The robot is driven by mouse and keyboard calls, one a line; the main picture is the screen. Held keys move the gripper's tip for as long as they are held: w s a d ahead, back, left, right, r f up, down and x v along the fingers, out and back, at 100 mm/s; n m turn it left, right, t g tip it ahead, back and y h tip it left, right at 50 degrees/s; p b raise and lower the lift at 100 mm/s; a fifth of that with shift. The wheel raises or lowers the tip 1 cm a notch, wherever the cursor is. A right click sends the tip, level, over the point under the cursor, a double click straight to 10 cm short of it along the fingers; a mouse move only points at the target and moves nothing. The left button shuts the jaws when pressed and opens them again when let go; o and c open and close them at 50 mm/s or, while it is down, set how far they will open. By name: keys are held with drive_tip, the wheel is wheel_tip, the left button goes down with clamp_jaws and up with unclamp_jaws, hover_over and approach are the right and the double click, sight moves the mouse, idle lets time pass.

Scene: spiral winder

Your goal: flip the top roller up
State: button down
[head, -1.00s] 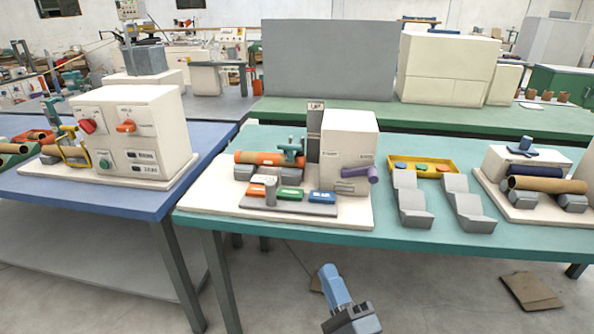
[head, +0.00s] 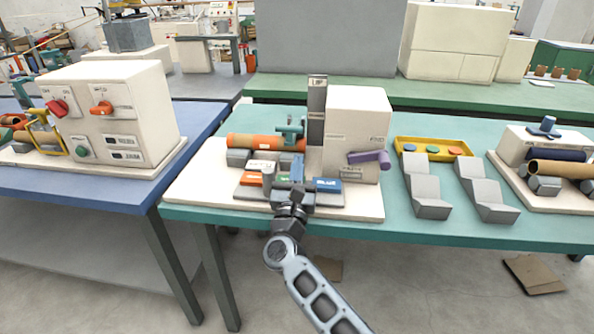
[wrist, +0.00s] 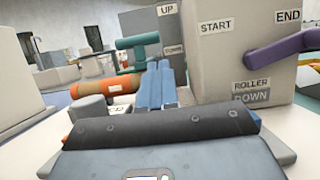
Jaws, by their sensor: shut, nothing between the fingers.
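The winder in the middle has an orange and brown roller (head: 262,142) lying across its back left. A teal T-shaped handle (head: 291,130) stands at the roller's right end, beside a grey post (head: 317,100) marked UP. My gripper (head: 297,165) is shut and empty, over the coloured blocks in front of the handle. Its blue fingers (wrist: 160,80) point toward the handle and appear apart from it. The roller's underside is hidden.
The white box (head: 356,120) right of the post carries a purple lever (head: 368,156). An orange block (head: 251,178) and a blue block (head: 327,185) lie near my gripper. Grey stepped blocks (head: 427,185) and a yellow tray (head: 438,143) stand to the right.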

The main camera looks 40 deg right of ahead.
drive_tip(key=x, duration=0.6)
drive_tip(key=shift+p, duration=0.4)
drive_tip(key=shift+r, duration=0.15)
